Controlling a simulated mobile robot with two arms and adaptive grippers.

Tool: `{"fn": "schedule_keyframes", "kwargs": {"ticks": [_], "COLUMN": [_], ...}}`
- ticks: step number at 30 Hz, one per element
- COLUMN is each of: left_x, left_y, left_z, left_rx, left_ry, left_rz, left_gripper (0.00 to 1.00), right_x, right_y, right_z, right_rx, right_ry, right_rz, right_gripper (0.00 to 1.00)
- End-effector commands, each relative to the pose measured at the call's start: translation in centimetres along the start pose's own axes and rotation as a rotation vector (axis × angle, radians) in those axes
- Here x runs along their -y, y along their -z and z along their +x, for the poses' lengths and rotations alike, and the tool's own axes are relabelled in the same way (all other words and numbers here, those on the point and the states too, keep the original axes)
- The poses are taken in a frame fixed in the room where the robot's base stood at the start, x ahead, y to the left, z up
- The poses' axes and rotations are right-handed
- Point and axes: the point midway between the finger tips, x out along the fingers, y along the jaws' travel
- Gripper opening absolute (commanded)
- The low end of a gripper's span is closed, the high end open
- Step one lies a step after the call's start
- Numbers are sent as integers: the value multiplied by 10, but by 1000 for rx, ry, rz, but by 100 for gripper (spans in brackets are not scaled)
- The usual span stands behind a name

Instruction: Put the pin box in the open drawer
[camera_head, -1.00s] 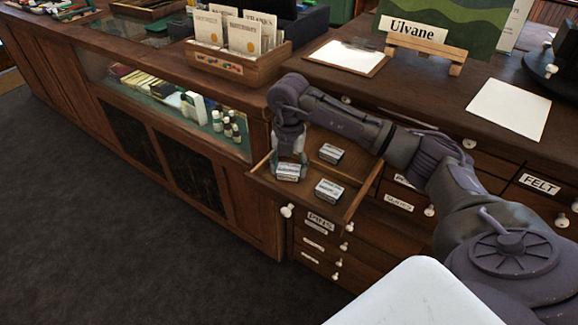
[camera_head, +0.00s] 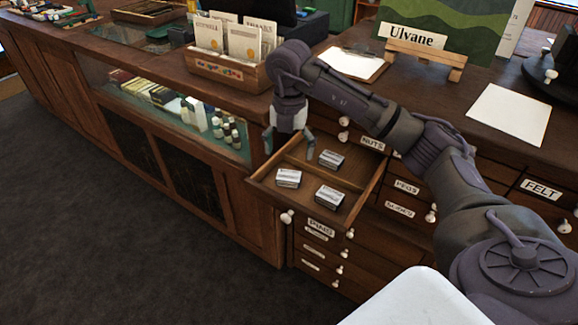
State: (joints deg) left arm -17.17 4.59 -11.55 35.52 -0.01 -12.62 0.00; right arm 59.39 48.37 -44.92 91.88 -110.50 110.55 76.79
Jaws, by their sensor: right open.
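The open drawer (camera_head: 345,213) sticks out of the cabinet at the middle of the view, with a "PINS" label on its front or just below it. Several small silver-grey boxes lie in it: a left pin box (camera_head: 288,178), a front one (camera_head: 329,197) and a back one (camera_head: 331,159). They rest apart from each other on the drawer floor. My right gripper (camera_head: 288,146) is open and empty, pointing down above the drawer's back left part, clear of the boxes. My left gripper is not in view.
A glass display case (camera_head: 165,95) stands left of the drawer. A clipboard (camera_head: 350,64), a "Ulvane" sign (camera_head: 417,40) and a white sheet (camera_head: 509,114) lie or stand on the counter.

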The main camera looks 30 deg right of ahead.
Motion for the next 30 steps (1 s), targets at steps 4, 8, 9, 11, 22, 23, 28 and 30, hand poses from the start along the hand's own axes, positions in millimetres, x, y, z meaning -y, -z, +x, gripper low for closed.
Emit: {"fn": "schedule_keyframes", "kwargs": {"ticks": [4, 8, 9, 11, 22, 23, 28, 30], "left_x": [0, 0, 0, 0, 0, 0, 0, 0], "left_y": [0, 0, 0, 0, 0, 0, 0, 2], "left_z": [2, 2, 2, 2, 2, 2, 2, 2], "left_rx": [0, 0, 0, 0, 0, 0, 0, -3], "left_ry": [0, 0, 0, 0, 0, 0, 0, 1], "left_rz": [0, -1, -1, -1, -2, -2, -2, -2], "left_gripper": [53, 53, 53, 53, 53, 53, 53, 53], "right_x": [-1, -1, -1, 0, 0, 0, 0, 0], "right_y": [0, 0, 0, 0, 0, 0, 0, 0], "right_z": [-26, -38, -40, -42, -42, -42, -42, -42], "right_rx": [2, 1, 1, 0, -1, -1, 0, 0], "right_ry": [-2, -1, -1, -1, 0, 0, 0, 0], "right_rz": [0, 1, 1, 0, 0, 0, 0, 0], "right_gripper": [87, 87, 87, 87, 87, 87, 87, 87]}}
